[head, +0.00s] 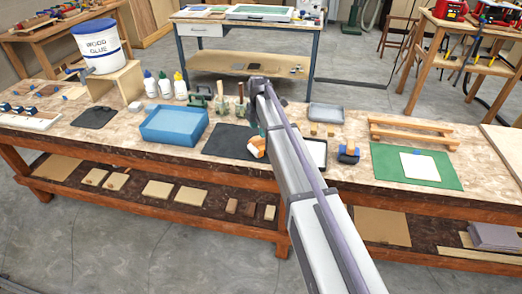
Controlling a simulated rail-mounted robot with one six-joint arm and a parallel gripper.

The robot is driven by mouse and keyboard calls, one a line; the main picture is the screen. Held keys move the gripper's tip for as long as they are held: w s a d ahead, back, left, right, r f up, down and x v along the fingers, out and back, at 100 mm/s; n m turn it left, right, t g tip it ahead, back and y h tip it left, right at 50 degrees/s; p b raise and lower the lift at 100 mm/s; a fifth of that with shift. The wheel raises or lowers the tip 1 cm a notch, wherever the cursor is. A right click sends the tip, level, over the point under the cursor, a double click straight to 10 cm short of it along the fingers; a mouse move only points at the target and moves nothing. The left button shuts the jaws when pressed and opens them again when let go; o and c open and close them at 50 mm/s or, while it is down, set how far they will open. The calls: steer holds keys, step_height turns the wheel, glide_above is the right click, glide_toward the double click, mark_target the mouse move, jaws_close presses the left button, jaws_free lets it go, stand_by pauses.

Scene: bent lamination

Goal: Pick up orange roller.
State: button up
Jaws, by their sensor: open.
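A small orange-and-white piece (257,147), which looks like the orange roller, lies at the right part of a black mat (226,141) on the long workbench. My arm crosses the picture from the bottom right up to the middle of the bench and passes just right of this piece, partly covering the mat. My gripper's fingers cannot be made out; the arm appears to hide them. A second small item, blue with an orange top (348,153), stands right of the arm, next to a dark-rimmed tray (317,152).
A blue tray (174,125) stands left of the mat, with glue bottles (165,86) behind it. A wood-glue bucket (99,46) sits on a wooden stand. At right are a green mat (416,166) and wooden bars (412,132). Bare bench shows along the front edge.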

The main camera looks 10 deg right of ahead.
step_height(320, 180, down, 6)
steer(key=b, duration=0.5)
steer(key=shift+r, duration=0.5)
jaws_close()
step_height(320, 180, up, 10)
steer(key=p, duration=1)
steer(key=shift+r, duration=0.2)
steer(key=shift+f, duration=0.2)
steer(key=c, duration=0.7)
jaws_free()
steer(key=shift+c, duration=1.1)
